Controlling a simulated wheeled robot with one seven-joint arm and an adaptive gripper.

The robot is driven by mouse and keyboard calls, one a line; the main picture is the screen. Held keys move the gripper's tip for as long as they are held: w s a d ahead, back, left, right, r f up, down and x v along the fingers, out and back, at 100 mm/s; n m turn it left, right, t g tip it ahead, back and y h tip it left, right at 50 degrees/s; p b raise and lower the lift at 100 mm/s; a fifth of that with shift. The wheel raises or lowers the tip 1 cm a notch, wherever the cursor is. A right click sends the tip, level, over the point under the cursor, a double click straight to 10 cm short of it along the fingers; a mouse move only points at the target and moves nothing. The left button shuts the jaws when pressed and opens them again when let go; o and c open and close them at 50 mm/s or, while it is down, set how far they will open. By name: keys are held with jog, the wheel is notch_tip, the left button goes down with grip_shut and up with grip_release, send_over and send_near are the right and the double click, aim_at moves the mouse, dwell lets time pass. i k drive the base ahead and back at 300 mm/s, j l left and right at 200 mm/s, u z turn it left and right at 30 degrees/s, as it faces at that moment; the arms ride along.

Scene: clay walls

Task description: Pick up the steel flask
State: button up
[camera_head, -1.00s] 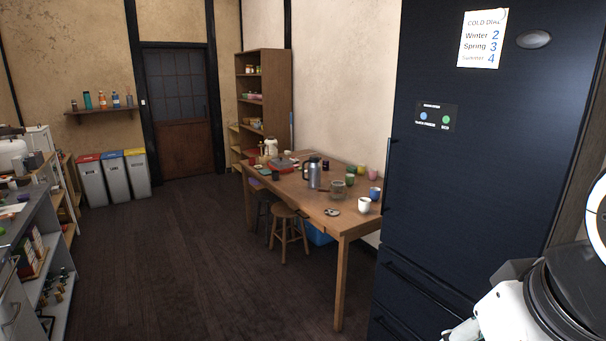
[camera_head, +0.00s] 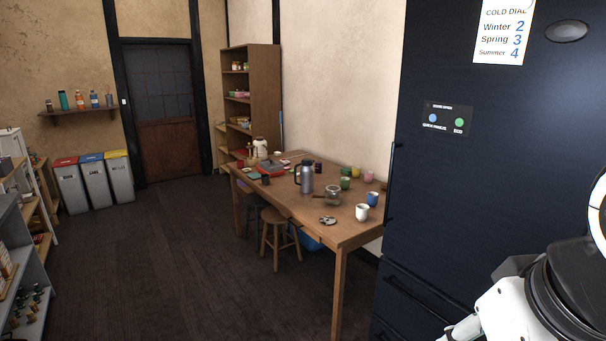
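The steel flask (camera_head: 307,179) stands upright on the wooden table (camera_head: 290,205), near the table's middle. It is grey with a dark top and a dark handle on its left side. A glass pot (camera_head: 333,197) with a handle stands just in front and to the right of it. Part of my white and black arm shows at the lower right, in front of the dark fridge, far from the flask. The fingertips of my gripper cannot be made out there.
The dark fridge (camera_head: 470,190) fills the right side. A white mug (camera_head: 362,212), a blue mug (camera_head: 373,199) and other cups stand on the table's right part. A stool (camera_head: 279,240) is at the table's near left side. The floor (camera_head: 170,265) left of the table is clear.

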aim_at(306, 184)
jog(key=i+j+z, duration=0.3)
jog(key=i+j, duration=0.6)
jog(key=i, duration=0.45)
jog(key=i+j+z, duration=0.3)
jog(key=i+j, duration=0.9)
jog(key=i, duration=0.1)
